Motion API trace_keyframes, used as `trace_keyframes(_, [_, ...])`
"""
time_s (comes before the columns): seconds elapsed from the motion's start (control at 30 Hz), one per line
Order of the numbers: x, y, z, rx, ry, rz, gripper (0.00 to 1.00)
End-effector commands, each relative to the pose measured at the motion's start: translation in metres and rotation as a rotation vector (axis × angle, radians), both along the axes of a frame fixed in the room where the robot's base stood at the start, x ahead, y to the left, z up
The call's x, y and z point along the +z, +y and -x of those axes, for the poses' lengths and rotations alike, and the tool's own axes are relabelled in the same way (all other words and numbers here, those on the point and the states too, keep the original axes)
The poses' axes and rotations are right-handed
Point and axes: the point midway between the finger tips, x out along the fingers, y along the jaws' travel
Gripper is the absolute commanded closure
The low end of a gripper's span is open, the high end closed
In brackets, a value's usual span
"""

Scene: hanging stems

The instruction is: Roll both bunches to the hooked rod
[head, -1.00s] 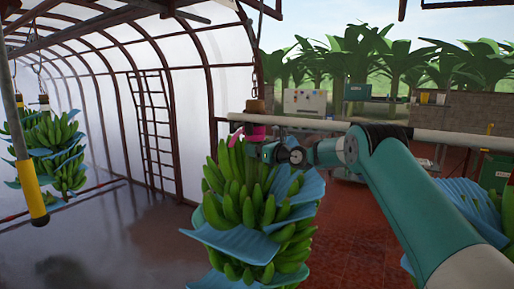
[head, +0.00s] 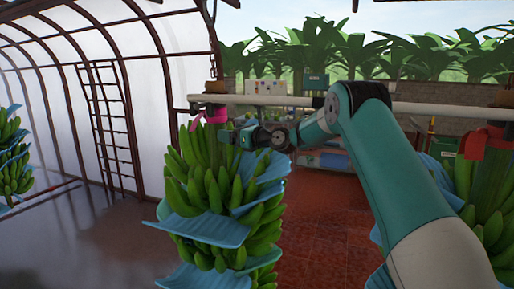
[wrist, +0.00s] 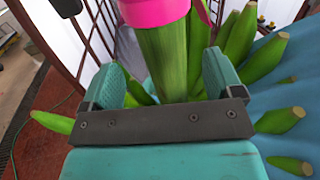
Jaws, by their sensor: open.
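A green banana bunch with blue sheets and a pink ribbon (head: 218,115) hangs left of centre in the head view (head: 205,190). My gripper (head: 230,136) is at its stem, just below the ribbon. In the wrist view, the green stem (wrist: 165,60) stands between the two open teal fingers of my gripper (wrist: 163,82), with the pink ribbon above. A second bunch with a red ribbon (head: 487,140) hangs at the right edge (head: 488,205), partly behind my arm. The hooked rod is not in view now.
Another bunch (head: 14,165) hangs at the far left edge. A dark ladder (head: 107,125) stands by the plastic wall. The floor between is clear.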

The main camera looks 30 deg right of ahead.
Motion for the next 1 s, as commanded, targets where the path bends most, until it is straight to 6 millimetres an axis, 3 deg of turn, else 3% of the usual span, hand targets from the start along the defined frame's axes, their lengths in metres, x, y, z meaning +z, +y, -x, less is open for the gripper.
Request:
trace_keyframes(0.2, [-0.006, -0.027, 0.051, -0.004, 0.0, 0.001, 0.14])
trace_keyframes(0.4, [-0.003, -0.042, 0.081, -0.002, 0.0, 0.001, 0.14])
trace_keyframes(0.6, [-0.001, -0.047, 0.093, 0.001, 0.001, 0.002, 0.14])
trace_keyframes(1.0, [-0.005, -0.054, 0.099, -0.019, 0.013, -0.012, 0.14])
